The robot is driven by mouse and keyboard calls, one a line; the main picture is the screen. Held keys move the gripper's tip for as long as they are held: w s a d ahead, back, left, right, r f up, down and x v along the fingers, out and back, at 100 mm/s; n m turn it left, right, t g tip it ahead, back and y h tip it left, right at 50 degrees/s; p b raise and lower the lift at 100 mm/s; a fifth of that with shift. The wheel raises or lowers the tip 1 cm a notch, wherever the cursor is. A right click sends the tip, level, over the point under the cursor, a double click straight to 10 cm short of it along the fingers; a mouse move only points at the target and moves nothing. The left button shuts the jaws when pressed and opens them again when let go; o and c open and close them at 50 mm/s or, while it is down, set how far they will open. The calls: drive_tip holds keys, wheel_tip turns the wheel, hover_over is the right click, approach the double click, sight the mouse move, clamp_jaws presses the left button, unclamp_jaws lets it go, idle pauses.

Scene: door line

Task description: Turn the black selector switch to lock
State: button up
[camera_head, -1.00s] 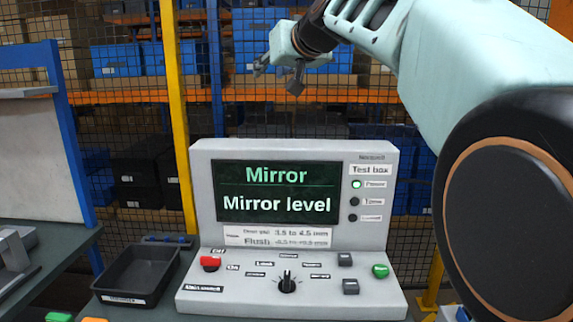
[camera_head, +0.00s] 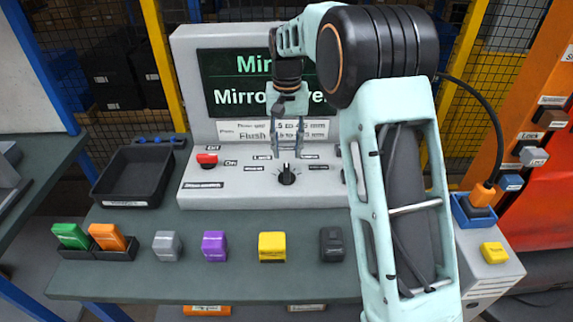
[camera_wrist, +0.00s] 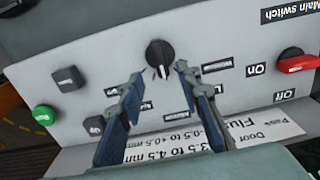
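The black selector switch (camera_head: 287,175) is a round knob on the sloped panel of the grey test box (camera_head: 190,80). In the wrist view the knob (camera_wrist: 159,54) shows a white mark pointing toward the display side. Small labels ring it, one reading Lock (camera_head: 262,157) at its upper left. My gripper (camera_head: 287,155) is open and empty, pointing down just behind the knob. In the wrist view my gripper (camera_wrist: 159,76) has its fingertips apart on either side of the knob's near edge; contact cannot be told. The display (camera_head: 225,80), partly hidden by my arm, shows Mirror text.
A red main switch (camera_head: 207,159) sits left on the panel. Grey buttons (camera_wrist: 68,79) and a green button (camera_wrist: 44,114) show in the wrist view. A black tray (camera_head: 135,175) stands left. Several coloured blocks, including a yellow one (camera_head: 272,246), line the bench front.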

sight(287, 168)
wheel_tip(287, 168, down, 7)
drive_tip(key=shift+r, duration=0.1)
idle(0.3)
clamp_jaws()
